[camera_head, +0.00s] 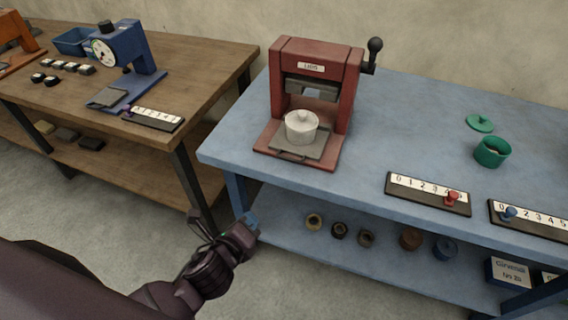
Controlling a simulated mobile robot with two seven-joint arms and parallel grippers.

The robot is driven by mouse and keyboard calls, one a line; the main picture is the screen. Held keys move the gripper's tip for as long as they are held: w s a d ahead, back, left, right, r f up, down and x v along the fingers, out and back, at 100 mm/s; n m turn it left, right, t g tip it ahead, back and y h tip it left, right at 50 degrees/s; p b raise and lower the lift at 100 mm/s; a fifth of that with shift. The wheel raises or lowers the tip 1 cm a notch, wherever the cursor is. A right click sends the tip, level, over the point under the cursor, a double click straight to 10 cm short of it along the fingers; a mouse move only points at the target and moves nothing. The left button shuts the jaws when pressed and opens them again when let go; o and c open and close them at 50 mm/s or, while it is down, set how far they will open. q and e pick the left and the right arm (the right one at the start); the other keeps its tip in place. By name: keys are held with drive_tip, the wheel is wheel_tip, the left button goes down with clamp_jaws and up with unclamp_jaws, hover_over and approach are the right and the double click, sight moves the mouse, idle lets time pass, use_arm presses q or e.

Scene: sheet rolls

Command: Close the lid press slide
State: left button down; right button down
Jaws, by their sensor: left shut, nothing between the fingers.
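The red lid press (345,98), labelled "LIDS", stands at the back left of the blue table. It has a side lever with a black knob (374,46). A grey plate (312,147) lies on its base and sticks out at the front. A white lidded pot (301,126) sits upright on that plate, in front of the press opening. My left gripper (251,220) is shut and empty, low in front of the blue table's left front corner, apart from the press. My right gripper is out of view.
Numbered scales with a red knob (452,198) and a blue knob (508,213) lie along the table front. A green pot (492,152) and green lid (480,123) are at right. Rolls lie on the lower shelf (290,238). A wooden table (190,60) with a blue press (135,55) stands left.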

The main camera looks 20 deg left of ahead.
use_arm(q)
drive_tip(key=w+d+r+m+t, duration=0.25)
drive_tip(key=r+m, duration=0.25)
drive_tip(key=m, duration=0.6)
drive_tip(key=w, duration=0.4)
drive_tip(key=w+f+b, duration=0.1)
drive_tip(key=w, duration=0.4)
drive_tip(key=w+d+f, duration=0.1)
drive_tip(key=w, duration=0.4)
drive_tip(key=shift+f+b, duration=0.15)
drive_tip(key=shift+b, duration=0.15)
drive_tip(key=shift+w, duration=0.2)
drive_tip(key=shift+w, duration=0.1)
